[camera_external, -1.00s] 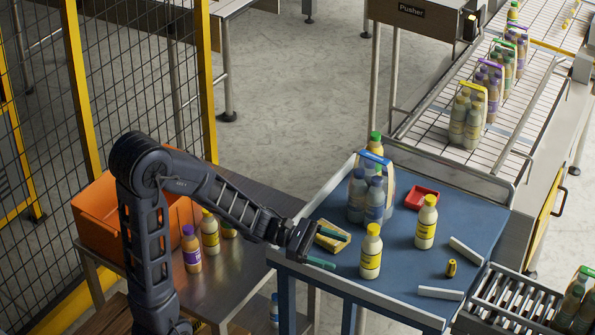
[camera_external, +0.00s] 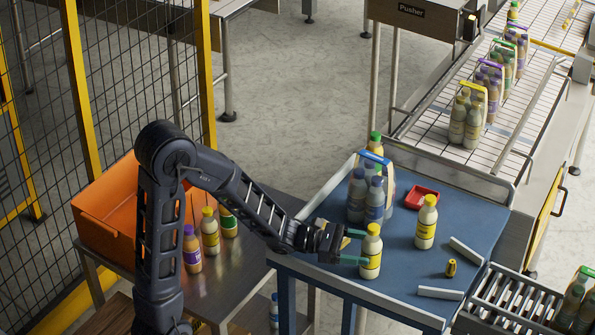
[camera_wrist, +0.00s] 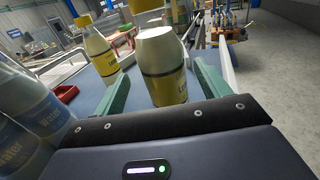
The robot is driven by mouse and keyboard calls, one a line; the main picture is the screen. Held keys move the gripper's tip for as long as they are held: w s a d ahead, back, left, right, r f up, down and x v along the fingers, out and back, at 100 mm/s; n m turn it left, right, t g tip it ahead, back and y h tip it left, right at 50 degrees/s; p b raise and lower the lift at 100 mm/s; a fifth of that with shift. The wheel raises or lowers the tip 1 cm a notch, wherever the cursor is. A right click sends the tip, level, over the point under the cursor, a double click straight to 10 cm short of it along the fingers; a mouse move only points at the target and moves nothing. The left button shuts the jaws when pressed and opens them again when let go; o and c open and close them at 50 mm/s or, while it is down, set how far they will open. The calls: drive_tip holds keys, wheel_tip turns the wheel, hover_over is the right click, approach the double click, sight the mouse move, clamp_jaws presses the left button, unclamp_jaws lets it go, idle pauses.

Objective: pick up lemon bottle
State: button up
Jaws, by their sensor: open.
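A lemon bottle (camera_external: 371,254) with a yellow cap and yellow label stands upright near the front edge of the blue table (camera_external: 405,268). My gripper (camera_external: 361,247) is open, with its green fingers reaching to either side of this bottle. In the wrist view the bottle (camera_wrist: 165,75) stands between the fingertips of my gripper (camera_wrist: 158,85), with gaps visible on both sides. A second lemon bottle (camera_external: 426,224) stands farther back and right; it shows at left in the wrist view (camera_wrist: 98,45).
A blue-handled bottle pack (camera_external: 374,195) stands behind my gripper; its water bottles (camera_wrist: 25,110) fill the wrist view's left edge. A red tray (camera_external: 420,195), white strips (camera_external: 440,293) and a small yellow item (camera_external: 451,268) lie on the table. An orange bin (camera_external: 120,205) is at left.

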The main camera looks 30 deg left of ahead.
sight(379, 250)
drive_tip(key=x, duration=0.4)
drive_tip(key=shift+d+r, duration=0.15)
drive_tip(key=shift+d, duration=0.3)
drive_tip(key=c, duration=1.2)
drive_tip(key=shift+c, duration=0.2)
wheel_tip(379, 250, up, 20)
